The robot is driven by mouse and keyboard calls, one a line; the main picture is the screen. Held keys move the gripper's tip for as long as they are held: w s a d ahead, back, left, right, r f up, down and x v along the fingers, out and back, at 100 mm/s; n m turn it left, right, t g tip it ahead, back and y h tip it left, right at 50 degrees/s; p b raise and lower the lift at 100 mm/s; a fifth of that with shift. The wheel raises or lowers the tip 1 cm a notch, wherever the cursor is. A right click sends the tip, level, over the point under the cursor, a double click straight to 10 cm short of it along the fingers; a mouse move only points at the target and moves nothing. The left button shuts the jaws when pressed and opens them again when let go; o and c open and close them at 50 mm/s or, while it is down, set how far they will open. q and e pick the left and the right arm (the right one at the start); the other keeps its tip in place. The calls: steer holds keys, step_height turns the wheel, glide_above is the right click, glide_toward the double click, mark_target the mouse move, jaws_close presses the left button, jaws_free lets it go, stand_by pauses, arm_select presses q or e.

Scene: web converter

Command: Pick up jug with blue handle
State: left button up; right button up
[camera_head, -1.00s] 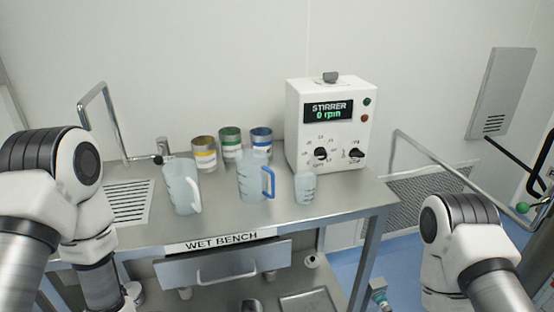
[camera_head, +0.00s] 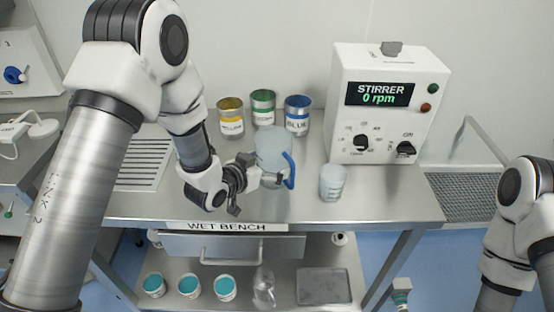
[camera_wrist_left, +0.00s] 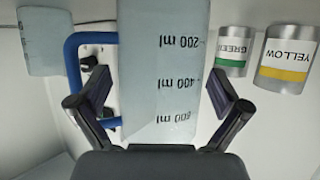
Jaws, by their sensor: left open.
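The jug with the blue handle (camera_head: 272,142) stands upright on the wet bench, its blue handle (camera_head: 291,168) on the right. My left gripper (camera_head: 275,178) is open in front of the jug's lower part. In the left wrist view, the frosted jug (camera_wrist_left: 165,50) with volume marks fills the middle, between the open fingers (camera_wrist_left: 160,88). Its blue handle (camera_wrist_left: 72,60) shows to the left, beside the left finger. I cannot tell whether a finger touches it. The white-handled jug is out of sight. My right arm is at the right edge; its gripper is outside the picture.
Yellow (camera_head: 231,120), green (camera_head: 263,108) and blue (camera_head: 297,117) labelled cans stand behind the jug. A small beaker (camera_head: 332,183) stands to its right, before the stirrer (camera_head: 388,105). The bench (camera_head: 375,200) has free room at right front. Cups stand on the shelf below.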

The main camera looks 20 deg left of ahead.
mark_target(284, 146)
arm_select(q)
steer(key=x, duration=0.3)
steer(key=shift+w+f, duration=0.1)
steer(key=shift+f, duration=0.05)
steer(key=shift+s+a, duration=0.1)
steer(key=shift+s, duration=0.15)
steer(key=shift+s+r, duration=0.15)
steer(key=shift+r, duration=0.05)
steer(key=c, duration=0.8)
steer(key=shift+c, duration=0.2)
arm_select(e)
steer(key=shift+w+d+r, duration=0.1)
steer(key=shift+w+r, duration=0.05)
steer(key=shift+w, duration=0.1)
steer(key=shift+r, duration=0.1)
arm_select(q)
step_height(284, 146, up, 4)
steer(key=p, duration=0.3)
steer(key=s+p, duration=0.7)
steer(key=s, duration=0.8)
steer(key=shift+s+d+r, duration=0.25)
steer(key=shift+s+r, duration=0.1)
steer(key=shift+r, duration=0.05)
arm_select(e)
step_height(284, 146, up, 10)
